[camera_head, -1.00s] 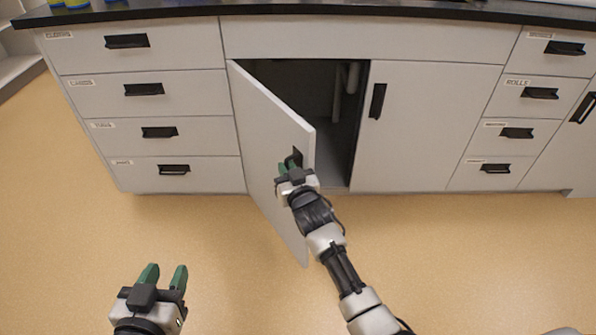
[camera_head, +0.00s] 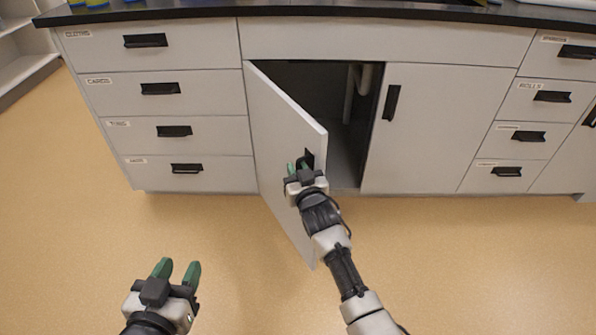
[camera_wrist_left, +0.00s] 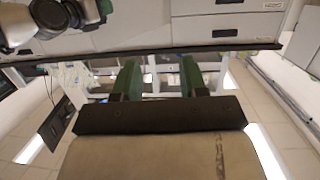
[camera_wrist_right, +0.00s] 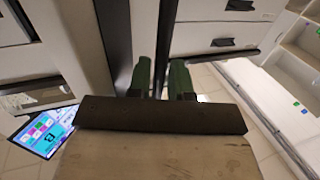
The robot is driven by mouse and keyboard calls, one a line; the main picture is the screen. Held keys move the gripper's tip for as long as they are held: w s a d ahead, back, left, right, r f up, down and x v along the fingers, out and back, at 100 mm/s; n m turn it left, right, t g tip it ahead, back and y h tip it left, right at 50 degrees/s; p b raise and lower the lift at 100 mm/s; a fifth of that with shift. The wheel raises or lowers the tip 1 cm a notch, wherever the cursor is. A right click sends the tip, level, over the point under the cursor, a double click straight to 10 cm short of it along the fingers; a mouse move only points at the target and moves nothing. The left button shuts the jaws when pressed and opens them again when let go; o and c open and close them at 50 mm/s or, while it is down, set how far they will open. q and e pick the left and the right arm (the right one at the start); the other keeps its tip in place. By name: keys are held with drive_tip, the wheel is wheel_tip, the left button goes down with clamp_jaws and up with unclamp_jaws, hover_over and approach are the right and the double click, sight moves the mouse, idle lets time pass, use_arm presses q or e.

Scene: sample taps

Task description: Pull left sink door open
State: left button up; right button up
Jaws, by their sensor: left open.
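The left sink door (camera_head: 280,150) stands partly open, swung out toward me, showing the dark cabinet inside. Its black handle (camera_head: 308,157) is near the door's free edge. My right gripper (camera_head: 298,165) is at this handle. In the right wrist view, its green fingers (camera_wrist_right: 160,78) sit on either side of a narrow dark strip, which looks like the handle, and appear shut on it. The exact contact is partly hidden. My left gripper (camera_head: 177,272) is open and empty, low over the floor at the lower left, away from the door.
The right sink door (camera_head: 430,125) is closed, with a black handle (camera_head: 391,102). Drawers (camera_head: 175,95) stand left of the opening and more drawers (camera_head: 530,100) stand at right. A dark countertop (camera_head: 300,12) runs above. The floor (camera_head: 90,240) in front is clear.

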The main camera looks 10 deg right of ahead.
drive_tip(key=shift+s, duration=0.1)
use_arm(q)
drive_tip(key=s+a+f+g+y+p, duration=0.2)
drive_tip(key=s+a+f+g+p, duration=0.1)
drive_tip(key=s+f+g, duration=0.4)
drive_tip(key=shift+s+a+f+g+y, duration=0.15)
drive_tip(key=shift+s+a+g+y, duration=0.15)
drive_tip(key=shift+s+g, duration=0.45)
use_arm(e)
drive_tip(key=s+d, duration=0.2)
drive_tip(key=s, duration=0.8)
drive_tip(key=shift+s, duration=0.2)
use_arm(q)
drive_tip(key=shift+w, duration=0.15)
use_arm(e)
drive_tip(key=shift+c, duration=0.5)
